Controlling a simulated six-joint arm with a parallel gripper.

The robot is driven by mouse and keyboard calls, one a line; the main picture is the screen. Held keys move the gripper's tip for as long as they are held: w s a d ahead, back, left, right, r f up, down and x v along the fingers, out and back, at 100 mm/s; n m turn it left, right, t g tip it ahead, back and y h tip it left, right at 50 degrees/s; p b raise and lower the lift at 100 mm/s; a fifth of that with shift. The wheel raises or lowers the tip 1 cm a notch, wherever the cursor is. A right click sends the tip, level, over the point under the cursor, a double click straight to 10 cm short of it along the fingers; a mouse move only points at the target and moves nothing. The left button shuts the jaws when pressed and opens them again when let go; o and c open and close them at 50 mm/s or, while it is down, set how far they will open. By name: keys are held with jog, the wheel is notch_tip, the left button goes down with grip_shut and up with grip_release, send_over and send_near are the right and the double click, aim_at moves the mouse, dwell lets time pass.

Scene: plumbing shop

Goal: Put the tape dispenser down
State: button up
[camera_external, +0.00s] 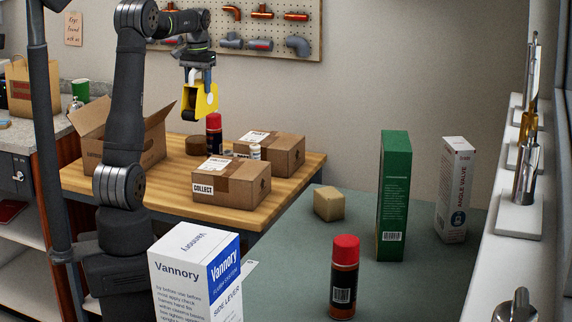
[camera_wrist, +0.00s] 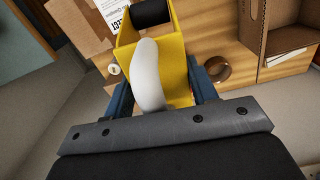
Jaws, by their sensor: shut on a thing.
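The yellow tape dispenser (camera_external: 203,101) with a black roller hangs in the air above the wooden table (camera_external: 73,183). My gripper (camera_external: 196,80) is shut on it from above. In the wrist view the dispenser (camera_wrist: 179,52) fills the middle, with a white curved part across it. The blue-grey fingers of my gripper (camera_wrist: 160,92) are on both sides of it. Its underside is clear of the boxes and the table below.
On the table are an open carton (camera_external: 155,137), a red-capped can (camera_external: 214,135), a brown tape roll (camera_external: 196,145) and two closed cartons (camera_external: 231,187) (camera_external: 285,151).

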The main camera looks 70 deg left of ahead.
jog(key=w+d+m, duration=0.2)
jog(key=w+d, duration=0.4)
jog(key=d, duration=0.4)
jog(key=w+d+m, duration=0.2)
jog(key=w+d, duration=0.4)
jog(key=d, duration=0.4)
jog(key=d+m, duration=0.6)
jog(key=d, duration=2.7)
jog(key=s+d+m, duration=0.7)
jog(key=s+d, duration=1.7)
jog(key=s, duration=0.1)
jog(key=w+a+f, duration=0.3)
jog(key=w+f, duration=0.8)
jog(key=f, duration=0.5)
jog(key=shift+w, duration=0.35)
